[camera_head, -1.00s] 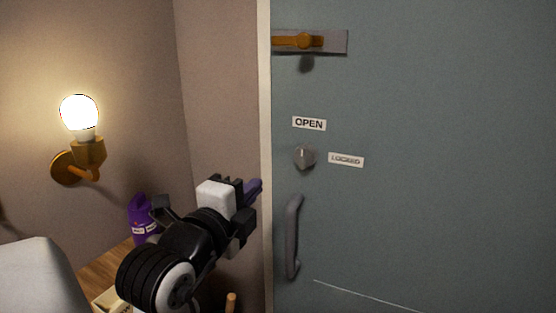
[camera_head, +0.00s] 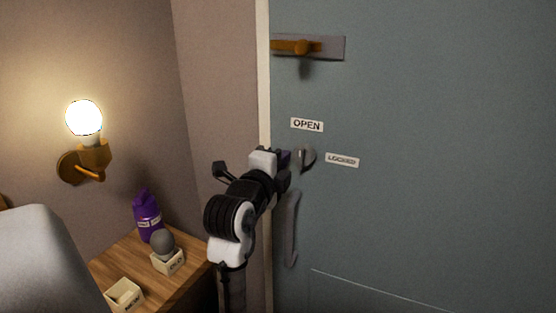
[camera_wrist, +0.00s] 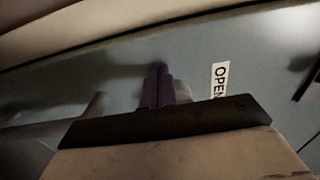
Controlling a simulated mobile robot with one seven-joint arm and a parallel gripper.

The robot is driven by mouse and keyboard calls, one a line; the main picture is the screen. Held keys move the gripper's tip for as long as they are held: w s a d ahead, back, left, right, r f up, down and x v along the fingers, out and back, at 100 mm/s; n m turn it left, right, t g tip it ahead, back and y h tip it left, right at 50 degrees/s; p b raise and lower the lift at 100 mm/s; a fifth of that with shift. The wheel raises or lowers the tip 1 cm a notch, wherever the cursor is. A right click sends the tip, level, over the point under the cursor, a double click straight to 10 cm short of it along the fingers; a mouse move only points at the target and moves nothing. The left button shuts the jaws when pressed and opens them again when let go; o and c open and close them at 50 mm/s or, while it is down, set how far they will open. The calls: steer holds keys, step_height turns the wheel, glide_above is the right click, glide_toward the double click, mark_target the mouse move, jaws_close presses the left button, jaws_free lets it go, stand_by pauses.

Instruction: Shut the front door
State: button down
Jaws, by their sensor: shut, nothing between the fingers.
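The front door (camera_head: 430,90) is a blue-grey panel filling the right of the head view. Its left edge lies along a pale frame (camera_head: 264,90); I cannot tell whether a gap remains. A grey knob (camera_head: 306,158) sits between an "OPEN" label (camera_head: 307,125) and a "LOCKED" label (camera_head: 342,160). A grey pull handle (camera_head: 291,230) is below. My gripper (camera_head: 285,159) is just left of the knob, before the door's edge. In the wrist view its purple fingers (camera_wrist: 158,86) are together and empty, near the "OPEN" label (camera_wrist: 219,80). Contact with the door is unclear.
An orange bolt on a grey plate (camera_head: 330,47) is high on the door. A lit lamp (camera_head: 84,120) hangs on the left wall. A wooden table (camera_head: 190,255) below holds a purple bottle (camera_head: 147,215) and small labelled boxes (camera_head: 125,295).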

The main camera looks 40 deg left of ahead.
steer(key=x, duration=0.4)
steer(key=b+x, duration=0.1)
steer(key=x, duration=0.1)
steer(key=shift+w+r, duration=0.2)
steer(key=shift+r, duration=0.2)
steer(key=shift+w+d+r, duration=0.1)
steer(key=shift+d+r, duration=0.05)
steer(key=shift+r, duration=0.15)
steer(key=shift+s+f+b, duration=0.15)
steer(key=shift+s+b, duration=0.15)
steer(key=shift+s, duration=0.05)
steer(key=b, duration=0.5)
glide_toward(294, 145)
step_height(294, 145, down, 2)
steer(key=s, duration=0.2)
steer(key=shift+a, duration=0.45)
